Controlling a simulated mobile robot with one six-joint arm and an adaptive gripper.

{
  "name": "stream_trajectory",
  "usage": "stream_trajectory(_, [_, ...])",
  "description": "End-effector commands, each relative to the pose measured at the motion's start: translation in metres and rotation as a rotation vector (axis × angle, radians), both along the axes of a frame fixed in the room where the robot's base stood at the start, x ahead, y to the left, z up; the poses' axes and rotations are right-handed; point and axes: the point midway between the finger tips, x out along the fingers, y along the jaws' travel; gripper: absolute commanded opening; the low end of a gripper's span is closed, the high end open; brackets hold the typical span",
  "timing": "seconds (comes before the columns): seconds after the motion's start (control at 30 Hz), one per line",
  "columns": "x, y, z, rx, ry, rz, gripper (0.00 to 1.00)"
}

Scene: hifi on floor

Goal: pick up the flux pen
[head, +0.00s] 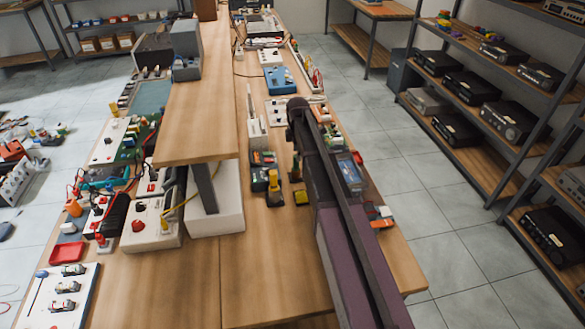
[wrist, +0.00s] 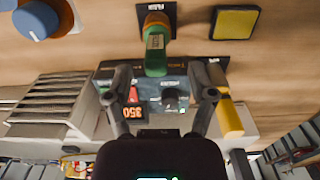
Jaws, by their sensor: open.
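In the wrist view the flux pen (wrist: 156,48) is a green upright piece with an orange part near its foot. It stands at a black base plate (wrist: 170,20) with a label that appears inverted. My gripper (wrist: 160,78) is open and empty. Its two dark fingertips lie left and right of the pen's near end in the picture, with gaps on both sides. I cannot tell whether they are level with the pen. In the head view my dark arm covers the part of the bench beside the yellow pad, and I cannot make out the pen or gripper.
A station with a red 350 display (wrist: 132,112) sits behind the pen. A yellow pad (wrist: 236,22), a yellow cylinder (wrist: 230,117) and an orange piece with a blue knob (wrist: 36,20) are nearby. The front of the wooden bench (head: 275,270) is clear.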

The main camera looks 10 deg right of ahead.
Motion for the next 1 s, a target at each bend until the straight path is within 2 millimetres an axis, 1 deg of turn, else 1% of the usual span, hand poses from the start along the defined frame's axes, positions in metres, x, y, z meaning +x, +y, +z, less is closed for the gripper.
stream_trajectory(0.2, [0.0, 0.0, -0.001, 0.0, 0.0, 0.0, 0.71])
stream_trajectory(0.37, [0.001, 0.0, -0.007, 0.0, 0.0, 0.0, 0.71])
stream_trajectory(0.8, [0.004, 0.004, -0.039, 0.0, 0.0, 0.0, 0.71])
stream_trajectory(1.0, [0.004, 0.004, -0.05, 0.0, 0.0, -0.001, 0.71])
